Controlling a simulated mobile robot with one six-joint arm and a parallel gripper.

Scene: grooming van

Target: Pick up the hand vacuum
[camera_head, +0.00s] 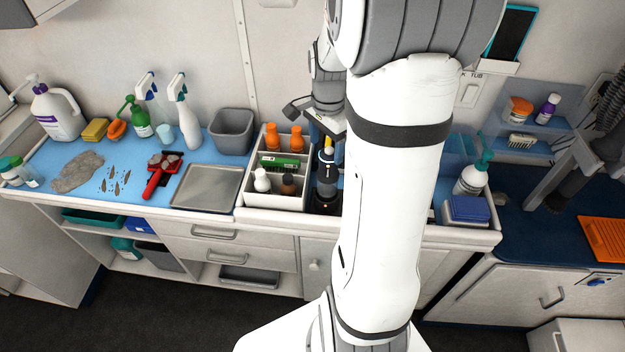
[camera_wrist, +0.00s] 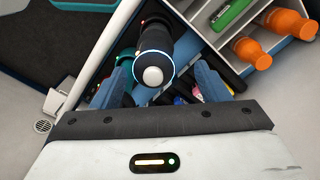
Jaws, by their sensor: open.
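The hand vacuum (camera_head: 326,178) is a dark upright cylinder with a light tip, standing on a dark base with a red light beside the white organizer. In the wrist view the vacuum (camera_wrist: 154,50) is seen from above, its round white end facing the camera. My gripper (camera_head: 325,132) is just above the vacuum's top in the head view. In the wrist view the blue fingers of my gripper (camera_wrist: 163,78) are apart, one on each side of the vacuum's end. No grip on it shows. My arm hides the counter just right of the vacuum.
The white organizer (camera_head: 277,202) holds orange bottles, a green box and small bottles close to the vacuum's left. A metal tray (camera_head: 206,187) and a red tool (camera_head: 160,176) lie further left. A pump bottle (camera_head: 472,178) and blue box (camera_head: 466,208) stand right of my arm.

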